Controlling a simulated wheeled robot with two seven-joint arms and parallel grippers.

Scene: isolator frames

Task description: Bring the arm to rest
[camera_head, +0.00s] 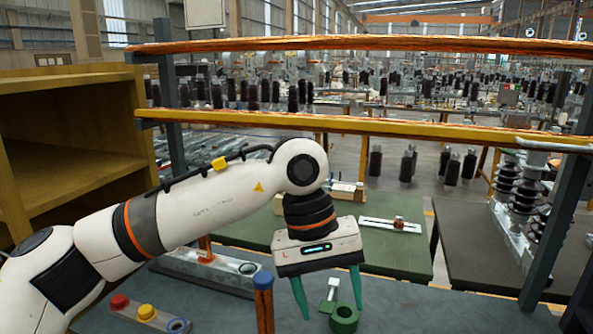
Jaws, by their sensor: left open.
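My left arm comes in from the left and reaches across the front of the scene, bent down at the wrist. My left gripper (331,310) points down, with its two green fingers apart and nothing seen between them that it grips. Its fingertips are close to a green ring (344,318) on the grey table (225,318); I cannot tell whether they touch it. My right gripper is not in view.
A blue-topped post (263,290) stands left of the gripper. A plate with red and yellow knobs (146,313) lies front left. A wooden shelf (70,130) stands at left. Orange (400,43) and yellow (380,130) bars cross behind the arm. Insulators (527,190) stand at right.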

